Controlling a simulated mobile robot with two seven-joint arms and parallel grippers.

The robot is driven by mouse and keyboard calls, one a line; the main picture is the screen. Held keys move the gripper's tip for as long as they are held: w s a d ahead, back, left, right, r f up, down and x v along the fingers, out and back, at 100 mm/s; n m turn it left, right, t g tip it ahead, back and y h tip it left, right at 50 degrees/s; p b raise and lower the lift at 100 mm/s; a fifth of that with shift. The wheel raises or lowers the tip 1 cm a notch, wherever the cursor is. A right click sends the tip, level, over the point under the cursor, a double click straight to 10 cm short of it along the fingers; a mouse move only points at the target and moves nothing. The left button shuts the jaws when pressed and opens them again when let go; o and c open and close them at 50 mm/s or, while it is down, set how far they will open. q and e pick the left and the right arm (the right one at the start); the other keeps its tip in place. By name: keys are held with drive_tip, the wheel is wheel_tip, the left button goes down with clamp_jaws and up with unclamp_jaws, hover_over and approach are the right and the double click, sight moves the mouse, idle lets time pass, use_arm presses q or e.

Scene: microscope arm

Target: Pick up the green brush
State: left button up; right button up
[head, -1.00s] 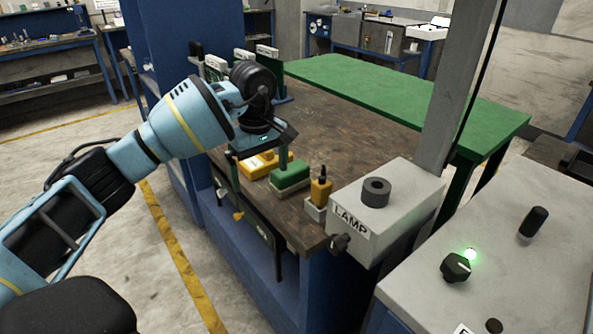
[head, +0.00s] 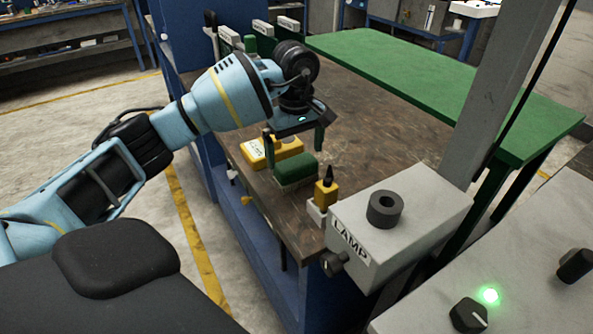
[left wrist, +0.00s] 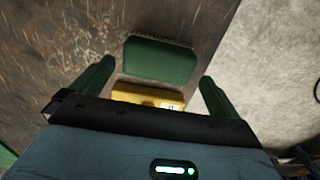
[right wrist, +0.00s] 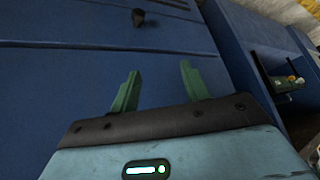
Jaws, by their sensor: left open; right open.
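The green brush (head: 296,168) lies on the brown worktop near its front edge, green back up with a paler base under it. My left gripper (head: 294,145) is open above the brush, apart from it, with its fingers pointing down. In the left wrist view the brush (left wrist: 160,60) appears just beyond the open fingertips (left wrist: 157,72), roughly centred between them. My right gripper (right wrist: 160,70) is open and empty in the right wrist view, in front of blue panels. It does not show in the head view.
A yellow labelled block (head: 257,153) lies close beside the brush, and it shows in the left wrist view (left wrist: 148,95). A small yellow bottle (head: 325,193) with a dark tip stands right of the brush. The grey LAMP box (head: 400,225) and a grey post (head: 510,90) are farther right.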

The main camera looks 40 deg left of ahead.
sight(296, 161)
use_arm(q)
drive_tip(key=shift+f, duration=0.25)
use_arm(e)
drive_tip(key=shift+w+r, duration=0.1)
drive_tip(key=shift+w, duration=0.1)
use_arm(q)
drive_tip(key=shift+f, duration=2.45)
use_arm(e)
drive_tip(key=shift+w+r, duration=0.3)
drive_tip(key=shift+r, duration=0.05)
use_arm(q)
drive_tip(key=shift+w, duration=0.1)
drive_tip(key=c, duration=0.7)
drive_tip(key=shift+c, duration=0.2)
drive_tip(key=shift+r, duration=0.1)
